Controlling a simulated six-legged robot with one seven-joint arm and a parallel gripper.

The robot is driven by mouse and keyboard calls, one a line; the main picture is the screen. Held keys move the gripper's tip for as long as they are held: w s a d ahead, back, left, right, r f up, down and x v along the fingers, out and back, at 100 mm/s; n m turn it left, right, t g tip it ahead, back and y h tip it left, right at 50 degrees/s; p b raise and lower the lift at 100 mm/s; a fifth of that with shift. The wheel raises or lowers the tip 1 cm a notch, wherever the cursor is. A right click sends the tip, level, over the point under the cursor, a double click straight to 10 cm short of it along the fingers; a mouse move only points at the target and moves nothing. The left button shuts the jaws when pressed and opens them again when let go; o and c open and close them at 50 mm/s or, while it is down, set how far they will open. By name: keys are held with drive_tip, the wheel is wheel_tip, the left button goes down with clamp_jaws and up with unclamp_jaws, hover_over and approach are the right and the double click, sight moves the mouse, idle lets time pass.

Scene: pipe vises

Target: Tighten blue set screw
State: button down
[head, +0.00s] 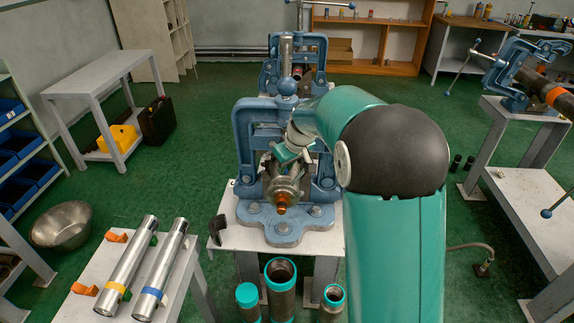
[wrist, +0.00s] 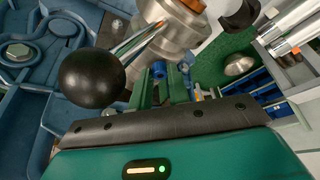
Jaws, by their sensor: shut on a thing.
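A small blue set screw (wrist: 158,70) shows in the wrist view between the green fingers of my gripper (wrist: 163,84), beside a round steel fitting (wrist: 172,28). My gripper is shut on the screw. In the head view my gripper (head: 288,154) is inside the near blue pipe vise (head: 246,125), just above the steel fitting (head: 284,186) with its copper-coloured end (head: 282,202). The screw itself is hidden by my gripper in the head view.
A black ball knob (wrist: 92,78) on a steel bar is close to my gripper in the wrist view. Steel tubes (head: 130,262) lie on a side table at left. Teal-rimmed pipes (head: 281,290) stand in front of the vise. Another vise (head: 515,75) stands at right.

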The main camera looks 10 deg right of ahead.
drive_tip(key=shift+a+r+m+h, duration=0.15)
drive_tip(key=shift+m+h, duration=0.25)
drive_tip(key=shift+m, duration=0.7)
drive_tip(key=c, duration=1.3)
unclamp_jaws()
drive_tip(key=v, duration=1.3)
drive_tip(key=shift+s+r, duration=0.2)
drive_tip(key=shift+s, duration=0.2)
